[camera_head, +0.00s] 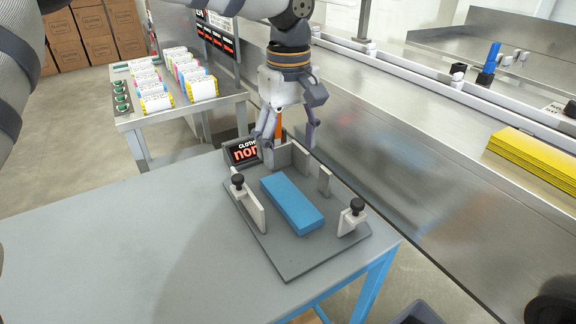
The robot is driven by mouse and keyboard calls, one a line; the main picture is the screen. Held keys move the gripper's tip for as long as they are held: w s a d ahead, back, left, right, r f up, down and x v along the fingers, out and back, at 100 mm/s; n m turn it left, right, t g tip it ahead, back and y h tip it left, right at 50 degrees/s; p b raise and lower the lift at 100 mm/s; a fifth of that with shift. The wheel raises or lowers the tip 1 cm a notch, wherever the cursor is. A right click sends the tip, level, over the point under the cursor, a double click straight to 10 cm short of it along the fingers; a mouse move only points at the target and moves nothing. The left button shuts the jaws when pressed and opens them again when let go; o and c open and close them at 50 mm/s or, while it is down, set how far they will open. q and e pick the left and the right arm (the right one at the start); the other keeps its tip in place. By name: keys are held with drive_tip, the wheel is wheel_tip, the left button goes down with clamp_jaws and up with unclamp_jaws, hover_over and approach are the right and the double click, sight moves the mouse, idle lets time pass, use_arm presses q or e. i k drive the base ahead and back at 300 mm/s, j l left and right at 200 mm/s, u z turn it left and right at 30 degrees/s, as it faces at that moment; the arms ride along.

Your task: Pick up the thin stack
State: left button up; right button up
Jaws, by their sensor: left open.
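A blue rectangular stack (291,206) lies flat on a grey fixture plate (290,264) on the table, between upright guides. A yellow stack of sheets (538,158) lies on the steel surface at the right. I cannot tell from the picture which of the two is called thin. My left gripper (287,141) points down, open, just behind the far guides of the fixture, apart from the blue stack. It partly covers something orange behind it. My right gripper does not show.
Pale guides (254,207) and a black-knobbed clamp (352,218) stand around the blue stack. A small display (243,150) stands behind the fixture. A side table (137,123) holds several wrapped packs. The grey table (110,240) is clear on the left.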

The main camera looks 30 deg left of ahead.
sight(556, 167)
drive_tip(key=k+l, duration=0.5)
drive_tip(key=k, duration=0.2)
drive_tip(key=k+l, duration=0.5)
drive_tip(key=k, duration=0.15)
